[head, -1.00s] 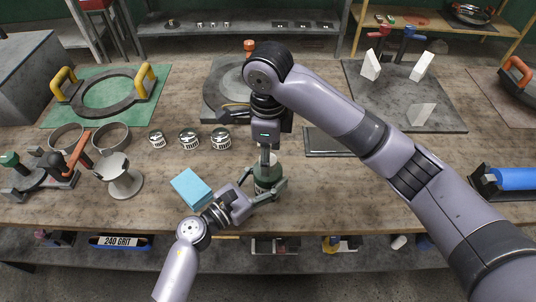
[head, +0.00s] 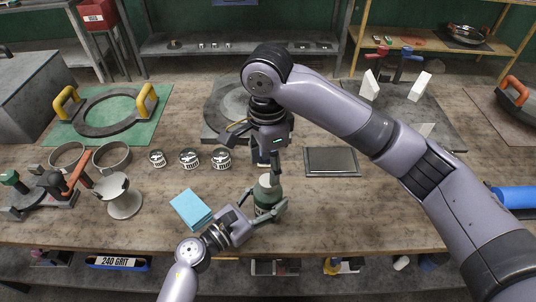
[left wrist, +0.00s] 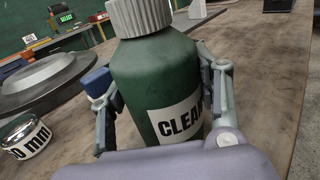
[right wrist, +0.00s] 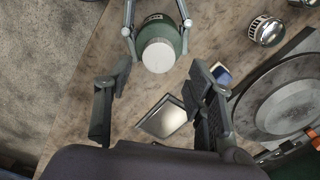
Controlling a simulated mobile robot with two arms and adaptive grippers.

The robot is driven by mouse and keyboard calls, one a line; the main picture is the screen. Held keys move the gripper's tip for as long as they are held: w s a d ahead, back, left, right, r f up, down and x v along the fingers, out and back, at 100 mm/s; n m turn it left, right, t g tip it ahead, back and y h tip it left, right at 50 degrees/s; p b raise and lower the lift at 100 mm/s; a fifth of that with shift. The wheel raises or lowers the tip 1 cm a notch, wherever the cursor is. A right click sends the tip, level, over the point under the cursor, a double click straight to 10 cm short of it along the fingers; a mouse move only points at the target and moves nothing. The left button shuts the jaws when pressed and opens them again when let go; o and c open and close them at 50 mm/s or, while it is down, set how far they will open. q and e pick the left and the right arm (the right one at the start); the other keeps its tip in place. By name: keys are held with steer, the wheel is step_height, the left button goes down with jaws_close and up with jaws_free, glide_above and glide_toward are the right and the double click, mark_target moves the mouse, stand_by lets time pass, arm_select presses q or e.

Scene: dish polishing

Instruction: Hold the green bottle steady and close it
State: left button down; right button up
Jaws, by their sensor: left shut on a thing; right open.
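The green bottle (head: 266,198) stands upright near the table's front edge, with a ribbed pale grey cap (left wrist: 140,16) on its neck. The cap sits level in the left wrist view; its top is cut off there. My left gripper (head: 267,208) is shut around the bottle's body, one finger on each side, and its fingers also show in the left wrist view (left wrist: 160,90). Part of the label, "CLEA", is readable. My right gripper (head: 263,160) is open and empty, just above and behind the cap. In the right wrist view the cap (right wrist: 158,56) lies beyond the open fingers (right wrist: 155,100).
A blue block (head: 190,208) lies left of the bottle. Several small metal tins (head: 189,159) stand behind it. A dark flat plate (head: 332,161) lies to the right, and a round grey disc (head: 225,112) is behind my right gripper.

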steer(key=n, duration=0.4)
steer(key=shift+r+n, duration=0.2)
steer(key=shift+n, duration=0.2)
steer(key=n, duration=0.6)
steer(key=shift+a+r+n, duration=0.1)
steer(key=shift+r+n, duration=0.1)
steer(key=shift+n, duration=0.1)
steer(key=n, duration=0.4)
steer(key=shift+r, duration=0.2)
steer(key=n, duration=0.5)
steer(key=shift+r, duration=0.1)
steer(key=n, duration=0.4)
steer(key=shift+r, duration=0.15)
steer(key=n, duration=0.6)
steer(key=shift+r+n, duration=0.2)
steer(key=shift+n, duration=0.2)
steer(key=n, duration=0.4)
steer(key=shift+r, duration=0.15)
steer(key=n, duration=0.5)
steer(key=shift+r, duration=0.15)
